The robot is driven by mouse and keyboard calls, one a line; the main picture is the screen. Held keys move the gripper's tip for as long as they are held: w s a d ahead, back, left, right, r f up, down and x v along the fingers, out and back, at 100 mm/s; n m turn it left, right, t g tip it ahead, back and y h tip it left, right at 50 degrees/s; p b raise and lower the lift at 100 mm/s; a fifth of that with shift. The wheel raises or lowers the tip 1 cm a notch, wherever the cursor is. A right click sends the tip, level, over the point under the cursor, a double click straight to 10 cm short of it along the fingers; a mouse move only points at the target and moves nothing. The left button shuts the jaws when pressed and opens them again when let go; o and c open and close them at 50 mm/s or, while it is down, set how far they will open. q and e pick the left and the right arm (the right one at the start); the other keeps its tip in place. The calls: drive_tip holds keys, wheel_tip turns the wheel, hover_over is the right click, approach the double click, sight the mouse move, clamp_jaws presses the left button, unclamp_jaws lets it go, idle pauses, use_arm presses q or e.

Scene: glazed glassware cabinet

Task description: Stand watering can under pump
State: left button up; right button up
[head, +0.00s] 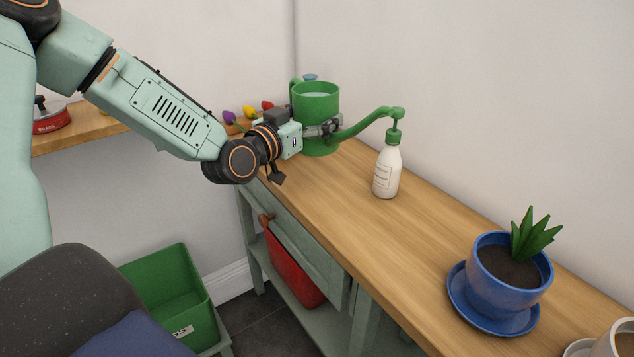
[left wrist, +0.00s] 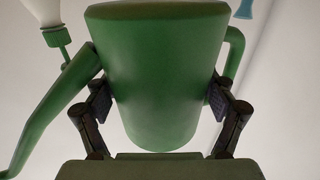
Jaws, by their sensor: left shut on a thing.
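The green watering can (head: 316,102) is at the far end of the wooden bench, with a pale blue surface inside it. My left gripper (head: 326,128) is shut on its side. In the left wrist view, the two fingers of the gripper (left wrist: 160,112) press on both sides of the can (left wrist: 165,70). A white bottle (head: 386,175) with a green pump top stands on the bench to the right. The can's green spout reaches toward that top; I cannot tell whether they touch. The bottle also shows in the left wrist view (left wrist: 40,10). My right gripper is out of view.
A blue plant pot (head: 508,282) on a blue saucer stands nearer on the bench (head: 400,235). Small coloured items (head: 248,112) sit behind my wrist. A red tin (head: 50,120) is on the left shelf. A green crate (head: 170,290) and a red bin (head: 290,265) are below.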

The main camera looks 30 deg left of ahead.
use_arm(q)
drive_tip(key=shift+w+d+f, duration=0.1)
drive_tip(key=shift+w+f, duration=0.05)
wheel_tip(320, 180, down, 4)
drive_tip(key=shift+w+f+b, duration=0.1)
drive_tip(key=shift+f+b, duration=0.05)
drive_tip(key=shift+b, duration=0.8)
drive_tip(key=shift+f, duration=0.2)
drive_tip(key=f, duration=0.1)
drive_tip(key=f+b, duration=0.1)
drive_tip(key=f, duration=0.1)
drive_tip(key=shift+w+d+f, duration=0.1)
drive_tip(key=shift+d+f, duration=0.1)
drive_tip(key=shift+f, duration=0.1)
drive_tip(key=shift+a+f+b, duration=0.2)
drive_tip(key=shift+f+b, duration=0.1)
drive_tip(key=shift+f, duration=0.25)
drive_tip(key=shift+d, duration=0.1)
